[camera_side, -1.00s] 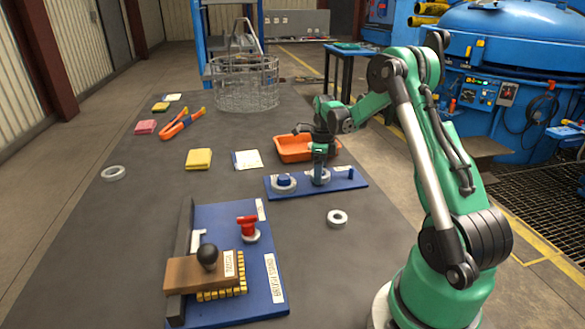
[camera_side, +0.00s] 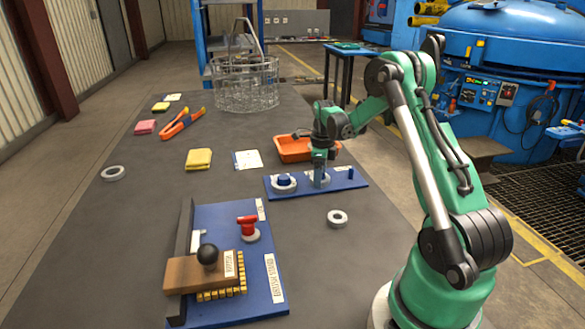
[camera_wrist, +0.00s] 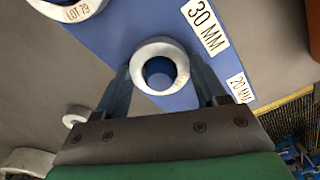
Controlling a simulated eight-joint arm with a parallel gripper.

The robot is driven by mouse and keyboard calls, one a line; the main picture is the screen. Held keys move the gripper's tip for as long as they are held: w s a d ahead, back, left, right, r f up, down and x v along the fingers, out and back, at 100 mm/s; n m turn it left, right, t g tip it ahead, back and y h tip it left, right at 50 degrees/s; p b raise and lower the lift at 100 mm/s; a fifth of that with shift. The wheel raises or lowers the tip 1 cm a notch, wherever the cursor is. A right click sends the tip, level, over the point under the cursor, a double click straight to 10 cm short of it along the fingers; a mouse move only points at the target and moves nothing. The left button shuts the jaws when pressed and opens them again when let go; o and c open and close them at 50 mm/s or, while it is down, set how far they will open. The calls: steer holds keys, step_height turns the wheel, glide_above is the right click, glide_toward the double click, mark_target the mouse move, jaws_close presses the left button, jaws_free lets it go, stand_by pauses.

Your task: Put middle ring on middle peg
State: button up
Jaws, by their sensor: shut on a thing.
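The blue peg board (camera_side: 347,184) lies on the table in the side view. My gripper (camera_side: 320,178) points down over its middle. The jaws are shut on the middle ring (camera_side: 327,177), a pale grey ring also in the wrist view (camera_wrist: 158,46). Blue shows through its hole, where the middle peg (camera_wrist: 159,74) appears to sit. The ring looks low, around the peg; whether it rests flat on the board I cannot tell. A large ring (camera_side: 284,187) sits around the left peg (camera_side: 284,180). The small right peg (camera_side: 350,173) is bare.
A small loose ring (camera_side: 337,218) lies in front of the board. Another ring (camera_side: 113,173) lies at far left. An orange tray (camera_side: 293,150) stands behind the board. A blue fixture with a wooden block (camera_side: 200,274) is at front left. A wire basket (camera_side: 246,88) stands at the back.

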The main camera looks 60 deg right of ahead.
steer(key=o, duration=1.1)
steer(key=shift+o, duration=0.2)
step_height(320, 180, up, 11)
